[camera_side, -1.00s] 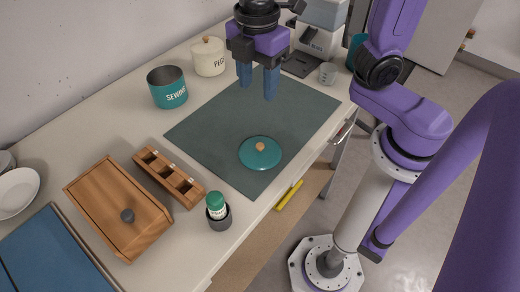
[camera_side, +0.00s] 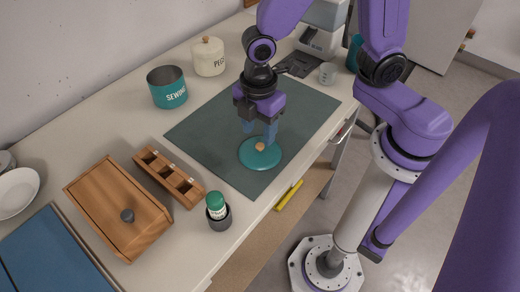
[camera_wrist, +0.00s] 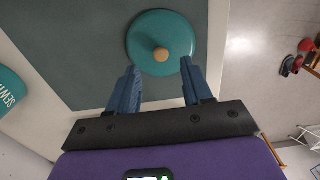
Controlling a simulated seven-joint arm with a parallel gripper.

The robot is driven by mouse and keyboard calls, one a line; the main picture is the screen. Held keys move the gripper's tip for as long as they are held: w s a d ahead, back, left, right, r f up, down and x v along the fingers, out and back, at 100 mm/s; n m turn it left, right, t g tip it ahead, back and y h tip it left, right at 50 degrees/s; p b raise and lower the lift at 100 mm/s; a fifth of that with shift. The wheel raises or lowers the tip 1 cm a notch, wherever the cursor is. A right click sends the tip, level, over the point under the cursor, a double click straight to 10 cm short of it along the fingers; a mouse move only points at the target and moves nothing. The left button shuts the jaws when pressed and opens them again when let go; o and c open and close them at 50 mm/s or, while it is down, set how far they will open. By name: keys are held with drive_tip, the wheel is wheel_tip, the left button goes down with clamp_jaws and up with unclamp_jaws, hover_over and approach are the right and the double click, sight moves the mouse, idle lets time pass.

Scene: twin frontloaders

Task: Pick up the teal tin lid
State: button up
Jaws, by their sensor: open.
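The teal tin lid (camera_side: 259,156), round with a wooden knob (camera_side: 260,147), lies flat on the dark green mat (camera_side: 212,130). In the wrist view the lid (camera_wrist: 146,32) is at the top centre, with its knob (camera_wrist: 161,55) beyond and roughly between the fingertips. My gripper (camera_side: 260,142) is open and empty, with blue fingers pointing down just above and behind the lid. In the wrist view my gripper (camera_wrist: 159,66) has its fingers on either side of the knob's line. I cannot tell whether the fingertips touch the lid.
An open teal SEWING tin (camera_side: 168,88) and a cream lidded tin (camera_side: 208,57) stand at the back. A wooden box (camera_side: 118,208), a slotted wooden holder (camera_side: 168,178) and a green-capped bottle in a dark cup (camera_side: 218,213) are left and front. The mat around the lid is clear.

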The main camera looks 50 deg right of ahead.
sight(260, 145)
drive_tip(key=shift+s+d+f, duration=0.1)
drive_tip(key=shift+f, duration=2)
clamp_jaws()
